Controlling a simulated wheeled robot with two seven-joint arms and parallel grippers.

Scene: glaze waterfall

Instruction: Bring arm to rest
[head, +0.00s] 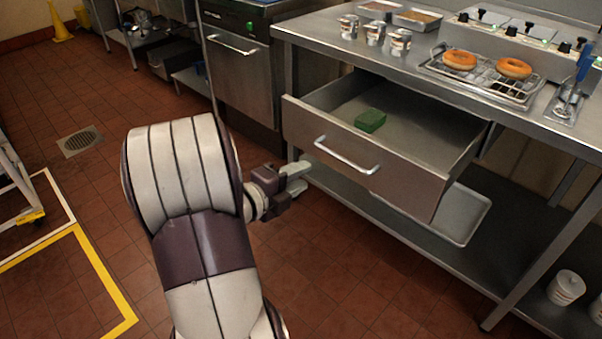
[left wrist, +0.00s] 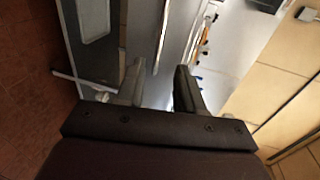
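I cannot tell whether a finger touches the drawer. A green block (head: 370,120) lies inside the drawer. The drawer's handle (head: 346,157) is free. My right gripper is not in view.
The steel counter (head: 440,91) above bears several small tubs, a wire rack (head: 480,82) with two donuts, and a fryer-like unit. A lower shelf (head: 410,232) holds a tray (head: 464,215). Tiled floor (head: 90,200) left of my arm is open, with a cart at the edge.

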